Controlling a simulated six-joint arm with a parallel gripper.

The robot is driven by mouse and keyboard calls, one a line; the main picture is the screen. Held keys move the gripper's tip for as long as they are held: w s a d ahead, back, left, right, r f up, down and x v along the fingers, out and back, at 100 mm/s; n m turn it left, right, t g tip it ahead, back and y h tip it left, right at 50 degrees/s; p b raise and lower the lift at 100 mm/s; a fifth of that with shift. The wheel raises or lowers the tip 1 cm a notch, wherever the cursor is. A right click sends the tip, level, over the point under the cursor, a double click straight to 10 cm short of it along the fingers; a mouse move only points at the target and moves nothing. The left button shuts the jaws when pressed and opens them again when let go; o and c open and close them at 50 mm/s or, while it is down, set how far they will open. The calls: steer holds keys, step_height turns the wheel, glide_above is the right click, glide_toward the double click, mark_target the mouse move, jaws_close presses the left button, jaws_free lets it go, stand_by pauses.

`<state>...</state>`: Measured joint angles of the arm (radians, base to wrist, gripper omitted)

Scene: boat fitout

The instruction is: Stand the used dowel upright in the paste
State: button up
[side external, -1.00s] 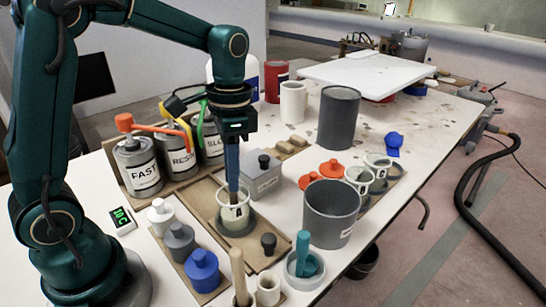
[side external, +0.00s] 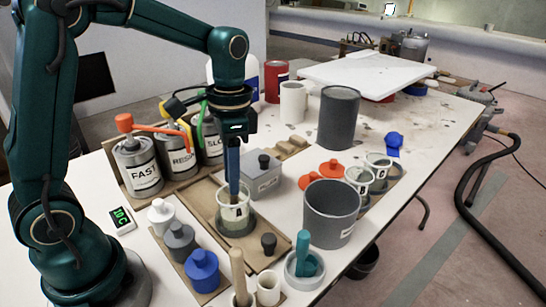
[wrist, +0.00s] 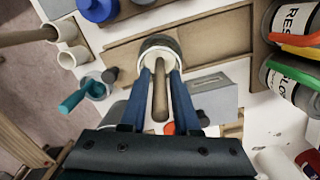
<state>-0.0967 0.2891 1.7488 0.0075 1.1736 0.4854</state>
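My gripper (wrist: 161,73) points down over the clear cup marked A (side external: 234,213). Its blue fingers look closed on a wooden dowel (wrist: 160,97). The dowel's upper end shows between the fingers in the wrist view, and its lower part goes down into the cup in the side view. The dowel looks upright. The cup holds a pale material, and the fingers hide part of its mouth. I cannot tell how deep the dowel reaches. Another wooden stick (side external: 238,268) stands in a holder at the front edge.
The cup stands on a brown tray (side external: 211,207). Cans FAST (side external: 139,172), RESIN and SLOW stand behind it at left. A grey box (side external: 263,182) is close behind. Lidded pots (side external: 202,270), a large grey bucket (side external: 331,215) and a teal tool (side external: 304,250) stand around it.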

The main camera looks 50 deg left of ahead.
steer(key=shift+r, duration=0.15)
steer(key=shift+w+r, duration=0.1)
steer(key=shift+r, duration=1.35)
steer(key=shift+r, duration=0.15)
steer(key=o, duration=0.6)
steer(key=shift+c, duration=0.2)
steer(key=shift+r, duration=0.1)
steer(key=shift+w+r, duration=0.15)
steer(key=shift+r, duration=1.55)
steer(key=shift+w+r, duration=0.1)
steer(key=shift+r, duration=1.6)
steer(key=shift+r, duration=0.1)
